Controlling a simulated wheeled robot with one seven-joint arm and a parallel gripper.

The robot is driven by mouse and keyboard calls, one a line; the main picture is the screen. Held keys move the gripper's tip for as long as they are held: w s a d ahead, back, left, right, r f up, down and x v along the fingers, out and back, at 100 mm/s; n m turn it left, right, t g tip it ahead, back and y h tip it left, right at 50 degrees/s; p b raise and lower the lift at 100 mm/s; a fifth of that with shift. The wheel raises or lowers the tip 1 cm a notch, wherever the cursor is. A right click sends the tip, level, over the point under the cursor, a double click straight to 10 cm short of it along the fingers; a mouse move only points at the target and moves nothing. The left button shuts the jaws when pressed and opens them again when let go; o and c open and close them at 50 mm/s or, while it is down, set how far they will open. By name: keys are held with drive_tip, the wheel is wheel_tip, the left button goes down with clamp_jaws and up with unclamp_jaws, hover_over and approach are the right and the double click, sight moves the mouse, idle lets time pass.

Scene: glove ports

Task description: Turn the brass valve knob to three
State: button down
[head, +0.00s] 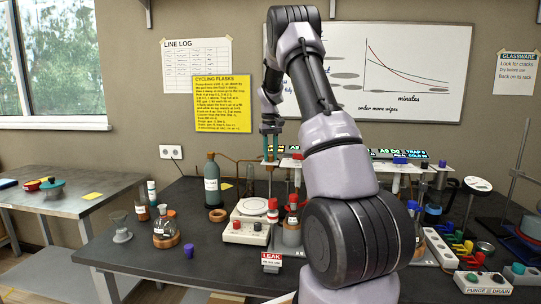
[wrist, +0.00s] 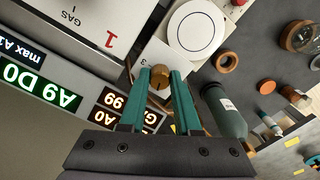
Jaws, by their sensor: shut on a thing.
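The brass valve knob (wrist: 160,77) shows in the wrist view between the tips of my gripper's two teal fingers. My gripper (wrist: 160,84) is shut on it. A white plate (wrist: 70,30) to the left of the knob carries the word GAS and a red 1. In the head view my gripper (head: 271,153) points down at the back of the dark bench, left of my upper arm. The knob cannot be made out there.
Lit displays (wrist: 55,85) stand beside the fingers. A white hotplate (head: 247,222), a dark green bottle (head: 212,182), flasks and red-capped bottles (head: 292,225) crowd the bench in front. The left table (head: 75,195) is mostly clear.

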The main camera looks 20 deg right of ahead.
drive_tip(key=m, duration=0.5)
drive_tip(key=shift+m, duration=0.3)
drive_tip(key=m, duration=0.5)
drive_tip(key=shift+w, duration=0.1)
drive_tip(key=m, duration=0.5)
drive_tip(key=shift+m, duration=0.4)
drive_tip(key=m, duration=0.4)
drive_tip(key=shift+m, duration=0.7)
drive_tip(key=c, duration=0.9)
unclamp_jaws()
drive_tip(key=shift+r, duration=0.1)
